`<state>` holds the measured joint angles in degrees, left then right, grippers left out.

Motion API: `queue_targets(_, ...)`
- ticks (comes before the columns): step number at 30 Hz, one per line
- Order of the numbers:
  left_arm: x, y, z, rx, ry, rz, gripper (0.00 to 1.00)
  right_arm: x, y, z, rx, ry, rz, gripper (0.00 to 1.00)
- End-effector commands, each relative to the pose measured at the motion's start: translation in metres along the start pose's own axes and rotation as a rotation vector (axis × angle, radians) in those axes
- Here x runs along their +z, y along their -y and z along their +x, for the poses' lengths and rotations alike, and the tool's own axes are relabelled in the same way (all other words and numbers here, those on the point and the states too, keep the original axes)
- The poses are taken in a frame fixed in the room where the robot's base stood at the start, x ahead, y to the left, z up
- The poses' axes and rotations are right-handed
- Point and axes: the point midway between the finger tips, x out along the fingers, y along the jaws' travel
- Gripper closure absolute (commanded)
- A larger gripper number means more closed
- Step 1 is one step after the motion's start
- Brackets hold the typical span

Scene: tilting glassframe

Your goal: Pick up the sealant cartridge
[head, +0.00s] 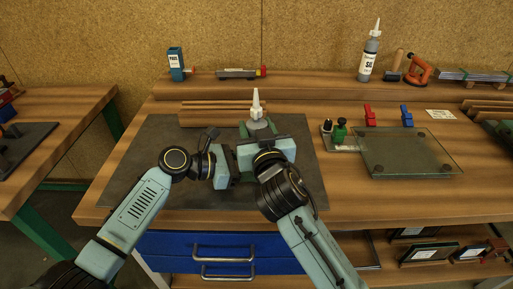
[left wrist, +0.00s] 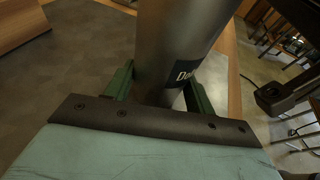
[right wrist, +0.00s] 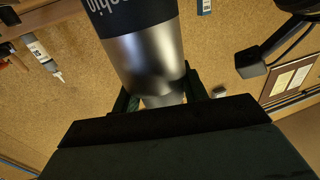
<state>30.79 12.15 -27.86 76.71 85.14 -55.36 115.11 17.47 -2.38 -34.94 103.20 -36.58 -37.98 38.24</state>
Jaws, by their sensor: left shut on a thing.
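The sealant cartridge is a grey cylinder with a white nozzle (head: 256,103), upright over the dark mat in the head view. My left gripper (head: 236,176) is shut on it from the left. The left wrist view shows its grey body (left wrist: 178,40) between green fingers, with part of a dark label. My right gripper (head: 258,128) reaches up to its upper part. In the right wrist view the cartridge (right wrist: 147,55) lies between the right fingers; whether they press on it is unclear. Its lower body is hidden behind my right gripper in the head view.
A second cartridge (head: 370,55) with a white label stands on the back shelf. Wooden strips (head: 205,113) lie behind the mat (head: 150,150). A glass pane (head: 410,155), a green-topped item (head: 340,131) and red and blue clamps (head: 370,116) are at right. The mat's left part is clear.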

Motion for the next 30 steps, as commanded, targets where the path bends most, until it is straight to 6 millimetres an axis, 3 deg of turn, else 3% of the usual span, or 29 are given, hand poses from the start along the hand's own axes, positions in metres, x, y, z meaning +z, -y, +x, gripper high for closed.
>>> queue_targets(1, 0.003, 0.0, 0.001, -0.001, 0.004, 0.002, 0.58, 0.001, 0.002, -0.001, -0.004, 0.001, 0.002, 0.75)
queue_targets(7, 0.003, 0.001, 0.001, -0.001, 0.005, 0.002, 0.58, 0.001, 0.003, -0.001, -0.006, 0.002, 0.003, 1.0)
queue_targets(17, 0.003, 0.001, 0.001, -0.002, 0.005, 0.002, 0.58, -0.006, 0.003, -0.001, -0.007, -0.003, 0.005, 1.0)
queue_targets(30, 0.002, 0.001, 0.002, -0.003, 0.003, 0.001, 0.58, -0.087, 0.003, -0.001, -0.009, -0.008, 0.007, 1.0)
